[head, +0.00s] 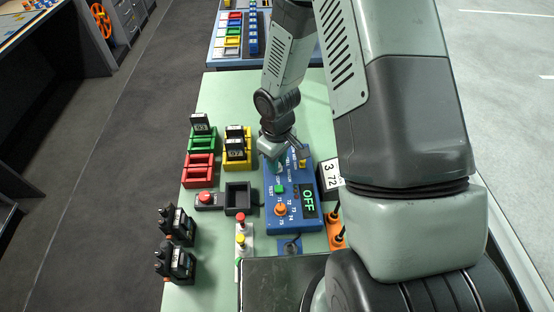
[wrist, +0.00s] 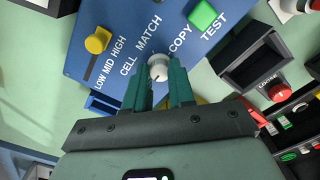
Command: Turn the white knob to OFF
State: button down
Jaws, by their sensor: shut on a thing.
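The white knob (wrist: 158,66) stands on the blue panel (wrist: 130,15) in the wrist view. It sits between the tips of my green fingers, and my gripper (wrist: 160,77) is shut on it. The labels CELL, MATCH and COPY are readable around the knob. No OFF label shows beside it; the fingers cover the near side of its surroundings. I cannot tell clearly where its mark points. In the head view, my gripper (head: 274,160) is over the far left part of the blue panel (head: 297,180) and hides the knob.
The panel also bears a yellow slider (wrist: 97,40), a green TEST button (wrist: 202,14), an orange knob (head: 281,210) and a display (head: 309,201) reading OFF. An empty dark box (head: 238,197) and a red button (head: 205,198) are left of the panel.

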jog(key=c, duration=0.9)
grip_release()
jog(key=shift+c, duration=0.2)
notch_tip(320, 180, up, 11)
jog(key=shift+f, duration=0.1)
jog(key=s+d+r+m+t+h, duration=0.1)
jog(key=s+d+r+m, duration=0.15)
jog(key=r, duration=0.65)
jog(key=s+d+r+m+t, duration=0.2)
jog(key=s+d+r, duration=0.1)
jog(key=r, duration=0.7)
jog(key=s+d+r+m+t+y, duration=0.1)
jog(key=s+r+m, duration=0.3)
jog(key=s+r, duration=0.5)
jog(key=s+d+t, duration=0.1)
jog(key=s, duration=0.3)
jog(key=shift+s+t, duration=0.15)
jog(key=shift+t, duration=0.15)
